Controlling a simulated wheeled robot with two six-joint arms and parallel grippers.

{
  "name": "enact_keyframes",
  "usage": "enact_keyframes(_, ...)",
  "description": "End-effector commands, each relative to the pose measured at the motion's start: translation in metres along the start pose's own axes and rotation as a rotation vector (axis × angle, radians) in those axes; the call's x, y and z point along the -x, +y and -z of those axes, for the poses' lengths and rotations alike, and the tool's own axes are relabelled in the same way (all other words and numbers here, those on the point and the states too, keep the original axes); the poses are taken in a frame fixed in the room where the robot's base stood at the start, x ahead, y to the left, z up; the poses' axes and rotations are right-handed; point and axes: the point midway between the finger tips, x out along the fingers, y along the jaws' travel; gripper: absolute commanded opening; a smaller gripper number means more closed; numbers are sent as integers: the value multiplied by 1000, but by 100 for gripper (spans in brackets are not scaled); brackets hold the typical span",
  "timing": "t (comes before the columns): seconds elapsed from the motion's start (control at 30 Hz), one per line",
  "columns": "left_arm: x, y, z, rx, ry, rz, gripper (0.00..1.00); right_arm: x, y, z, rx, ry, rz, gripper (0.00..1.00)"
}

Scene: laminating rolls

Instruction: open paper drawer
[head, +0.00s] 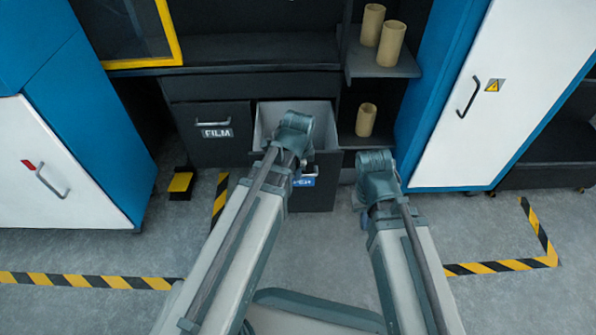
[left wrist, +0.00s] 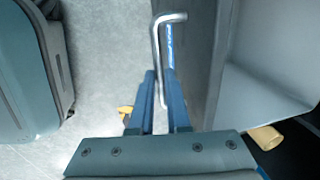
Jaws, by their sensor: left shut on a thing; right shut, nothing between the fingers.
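The paper drawer (head: 325,195) is pulled out from the dark cabinet, and its light grey inside shows. Its blue label, partly hidden by my left arm, ends in "PER". My left gripper (head: 303,165) is at the drawer front, its fingers mostly hidden behind the wrist in the head view. In the left wrist view its blue fingers (left wrist: 160,95) are shut on the metal drawer handle (left wrist: 157,45). The drawer's open inside (left wrist: 255,90) shows at the right there. My right gripper (head: 362,195) is shut and empty, right of the drawer and apart from it.
The closed film drawer (head: 212,146) is to the left. Cream rolls (head: 391,43) stand on a shelf at upper right, and another roll (head: 366,119) stands lower, beside the paper drawer. Blue-and-white cabinets flank both sides. Grey floor with striped tape is clear in front.

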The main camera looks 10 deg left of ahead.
Motion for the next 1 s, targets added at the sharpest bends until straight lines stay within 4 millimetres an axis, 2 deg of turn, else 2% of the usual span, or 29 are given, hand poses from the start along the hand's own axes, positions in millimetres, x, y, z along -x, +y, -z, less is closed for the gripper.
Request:
enact_keyframes(0.07,0,0,0,0,0,0,0,0,0,0,0,0,0,0)
enact_keyframes(0.1,0,0,0,0,0,0,20,0,0,0,0,0,0,0)
enact_keyframes(0.23,0,0,0,0,0,0,44,0,0,0,0,0,0,0)
enact_keyframes(0.67,4,0,0,0,0,0,45,4,0,0,1,0,0,0)
enact_keyframes(0.87,19,0,0,0,0,0,45,19,2,-1,4,0,0,0)
enact_keyframes(1.0,38,-1,0,0,0,0,45,37,4,-2,7,0,0,0)
